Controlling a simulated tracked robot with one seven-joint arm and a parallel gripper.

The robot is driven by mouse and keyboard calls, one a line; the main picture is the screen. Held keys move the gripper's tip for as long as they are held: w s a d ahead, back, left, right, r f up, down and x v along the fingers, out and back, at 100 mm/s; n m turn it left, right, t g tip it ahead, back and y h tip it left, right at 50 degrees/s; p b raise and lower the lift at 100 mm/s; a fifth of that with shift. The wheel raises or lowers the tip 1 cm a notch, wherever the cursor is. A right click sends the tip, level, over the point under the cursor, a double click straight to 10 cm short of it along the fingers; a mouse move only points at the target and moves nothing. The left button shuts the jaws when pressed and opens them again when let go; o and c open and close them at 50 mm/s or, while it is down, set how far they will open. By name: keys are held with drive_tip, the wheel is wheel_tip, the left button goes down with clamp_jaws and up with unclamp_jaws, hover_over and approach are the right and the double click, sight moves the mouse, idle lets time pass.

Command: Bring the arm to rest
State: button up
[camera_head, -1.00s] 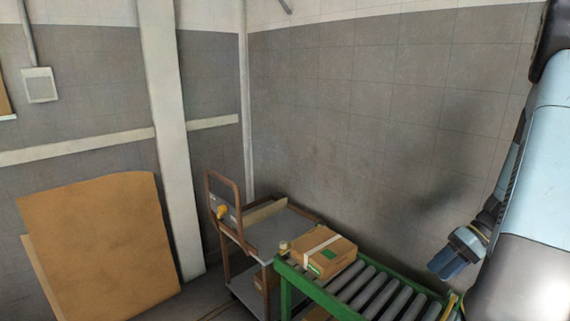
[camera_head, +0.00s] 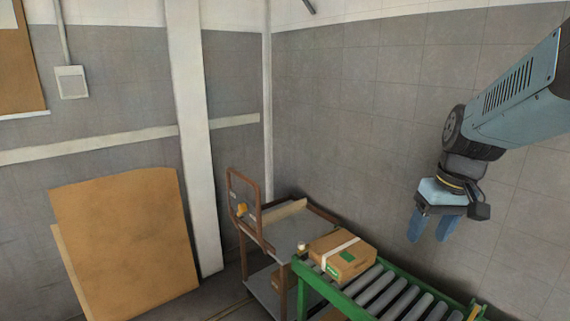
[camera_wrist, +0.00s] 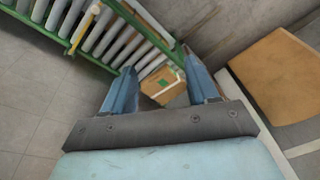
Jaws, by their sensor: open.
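My gripper (camera_head: 432,227) hangs from my blue arm at the right of the head view, in front of the grey tiled wall, with its fingers pointing down. It is open and nothing is between its fingers. In the wrist view my gripper (camera_wrist: 155,92) shows two blue fingers spread apart, with the conveyor and a box seen beyond and below them. No buffing brush can be made out in either view.
A green-framed roller conveyor (camera_head: 388,290) stands below, with a taped cardboard box (camera_head: 342,256) at its far end. A brown-framed trolley (camera_head: 290,236) stands beside it. Large cardboard sheets (camera_head: 125,240) lean against the left wall. Grey floor (camera_wrist: 40,120) shows open in the wrist view.

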drive_tip(key=s+a+r+m+t+h, duration=0.1)
drive_tip(key=s+a+r+t, duration=0.3)
drive_tip(key=s+a+r, duration=0.1)
drive_tip(key=shift+s+r, duration=0.5)
drive_tip(key=shift+s, duration=0.1)
drive_tip(key=shift+a, duration=0.1)
